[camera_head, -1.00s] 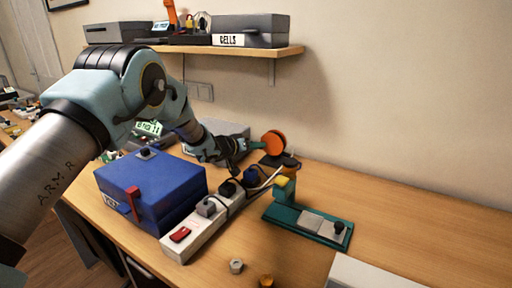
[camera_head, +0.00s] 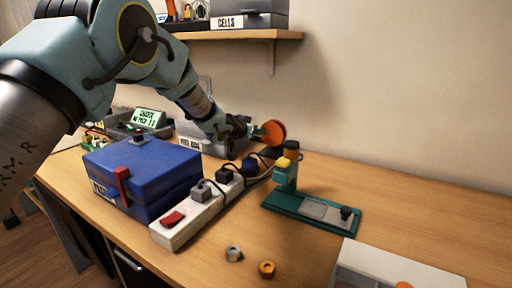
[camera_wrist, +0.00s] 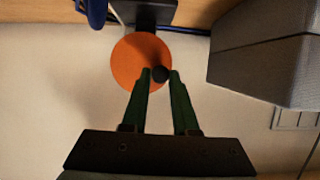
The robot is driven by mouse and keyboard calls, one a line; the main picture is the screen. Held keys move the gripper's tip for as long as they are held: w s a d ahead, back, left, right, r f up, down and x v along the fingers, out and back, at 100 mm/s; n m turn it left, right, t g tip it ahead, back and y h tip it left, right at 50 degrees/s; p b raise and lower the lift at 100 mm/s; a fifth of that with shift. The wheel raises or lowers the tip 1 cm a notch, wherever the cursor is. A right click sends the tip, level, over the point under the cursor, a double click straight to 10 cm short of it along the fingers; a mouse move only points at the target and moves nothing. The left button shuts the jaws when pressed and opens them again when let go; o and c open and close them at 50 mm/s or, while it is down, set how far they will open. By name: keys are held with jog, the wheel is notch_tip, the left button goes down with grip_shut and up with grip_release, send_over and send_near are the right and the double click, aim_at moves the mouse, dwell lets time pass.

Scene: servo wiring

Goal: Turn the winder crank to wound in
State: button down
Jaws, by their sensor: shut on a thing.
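The winder shows as an orange disc (camera_head: 275,133) at the back of the bench, below the shelf. In the wrist view the orange disc (camera_wrist: 132,62) stands against a dark base (camera_wrist: 150,14), with a small black crank knob (camera_wrist: 160,73) near its right edge. My gripper (camera_wrist: 160,75) has its two green fingers shut on the knob, one on each side. In the head view my gripper (camera_head: 258,132) reaches the disc from the left; the knob is hard to make out there. No wound-in mark can be read.
A blue box (camera_head: 145,170), a white power strip (camera_head: 190,222) with plugs and cables, and a teal fixture (camera_head: 310,208) stand in front. A grey bin (camera_wrist: 265,55) is close beside the disc. A shelf (camera_head: 240,34) hangs above.

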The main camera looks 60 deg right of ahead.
aim_at(269, 127)
jog(key=s+m+t+b, duration=0.1)
jog(key=m+t+b, duration=0.1)
jog(key=b, duration=0.8)
jog(key=s+m+t+h+b, duration=0.1)
jog(key=m+b, duration=0.3)
jog(key=b, duration=0.7)
jog(key=s+m+t+b, duration=0.1)
jog(key=m+t+b, duration=0.1)
jog(key=b, duration=0.8)
jog(key=shift+s+r+m+t+h, duration=0.3)
jog(key=shift+m, duration=0.2)
jog(key=shift+r+b, duration=0.1)
jog(key=shift+b, duration=0.65)
jog(key=shift+s+r+m, duration=0.1)
jog(key=shift+r+m, duration=0.05)
jog(key=shift+m, duration=0.25)
jog(key=c, duration=0.7)
grip_release()
jog(key=shift+b, duration=0.3)
